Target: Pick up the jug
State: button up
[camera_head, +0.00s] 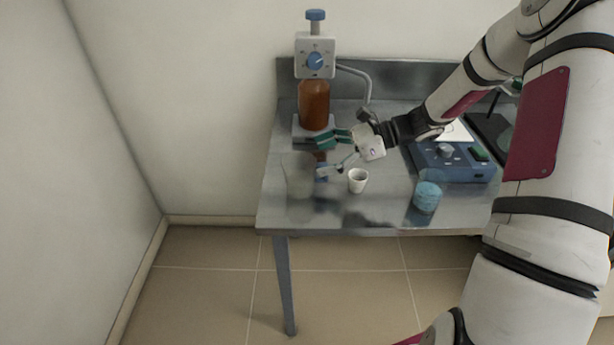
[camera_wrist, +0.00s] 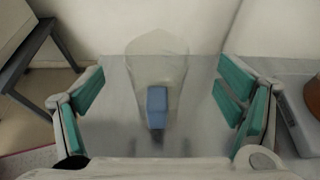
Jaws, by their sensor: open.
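The jug (camera_head: 298,176) is a clear, see-through vessel standing upright near the left end of the metal table. Its blue handle (camera_head: 321,171) is on the right side, partly covered by my gripper in the head view. My gripper (camera_head: 325,156) is open, with green-padded fingers, just right of the jug. In the wrist view the jug (camera_wrist: 157,55) is straight ahead, with the blue handle (camera_wrist: 157,106) facing me between the spread fingers. Both finger pads are apart from the handle, and nothing is held.
A white cup (camera_head: 358,180) stands just right of the jug. A stirrer stand with a brown bottle (camera_head: 314,104) is behind my gripper. A blue device (camera_head: 452,163) and a light blue container (camera_head: 427,197) are to the right. The table's front edge is close.

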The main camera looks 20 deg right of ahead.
aim_at(307, 161)
jog(key=x, duration=0.4)
jog(key=shift+s+a+f, duration=0.1)
jog(key=shift+a+f, duration=0.05)
jog(key=shift+f, duration=0.05)
jog(key=c, duration=1.3)
jog(key=shift+r, duration=0.1)
